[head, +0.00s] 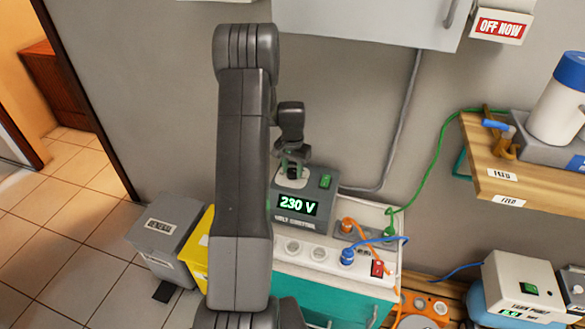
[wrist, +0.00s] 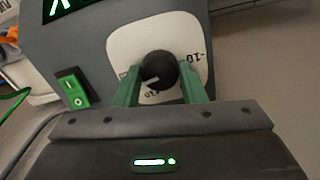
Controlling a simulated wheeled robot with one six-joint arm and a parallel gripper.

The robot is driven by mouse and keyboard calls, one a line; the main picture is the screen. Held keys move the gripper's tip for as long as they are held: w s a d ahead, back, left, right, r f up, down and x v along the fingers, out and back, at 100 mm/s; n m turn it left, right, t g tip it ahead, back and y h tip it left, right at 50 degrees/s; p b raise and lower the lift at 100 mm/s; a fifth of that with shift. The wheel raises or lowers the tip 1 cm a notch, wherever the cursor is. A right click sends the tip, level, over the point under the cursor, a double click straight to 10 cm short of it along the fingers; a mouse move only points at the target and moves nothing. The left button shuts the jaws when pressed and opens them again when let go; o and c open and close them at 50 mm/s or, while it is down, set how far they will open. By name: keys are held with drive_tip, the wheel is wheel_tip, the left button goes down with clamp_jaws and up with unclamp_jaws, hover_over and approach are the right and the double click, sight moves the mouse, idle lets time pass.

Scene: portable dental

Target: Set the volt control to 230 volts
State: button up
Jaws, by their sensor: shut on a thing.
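The volt control (head: 318,212) is a grey box on the white-topped cabinet, and its green display (head: 297,205) reads 230 V. Its black round knob (wrist: 159,71) sits on a white dial plate (wrist: 184,37) with printed marks, partly hidden by my gripper. My gripper (wrist: 159,88) has its two green fingers on either side of the knob and is shut on it. In the head view my gripper (head: 292,172) is over the dial at the box's left, partly hidden by my arm. A green switch (head: 325,181) is on the box; it also shows in the wrist view (wrist: 73,91).
A socket strip (head: 319,254) with orange and blue plugs and cables lies in front of the box. A green cable (head: 425,175) runs up to the wooden shelf (head: 490,165) at right. Grey (head: 166,226) and yellow bins stand at left. A wall cabinet (head: 375,18) hangs above.

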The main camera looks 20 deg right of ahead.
sight(293, 171)
drive_tip(key=shift+m, duration=1.1)
drive_tip(key=o, duration=1)
drive_tip(key=shift+r, duration=0.15)
wheel_tip(293, 171, up, 14)
drive_tip(key=shift+f+p, duration=0.2)
drive_tip(key=shift+p, duration=0.85)
drive_tip(key=shift+f, duration=0.15)
wheel_tip(293, 171, down, 14)
drive_tip(key=shift+r+b, duration=0.15)
drive_tip(key=shift+b, duration=0.9)
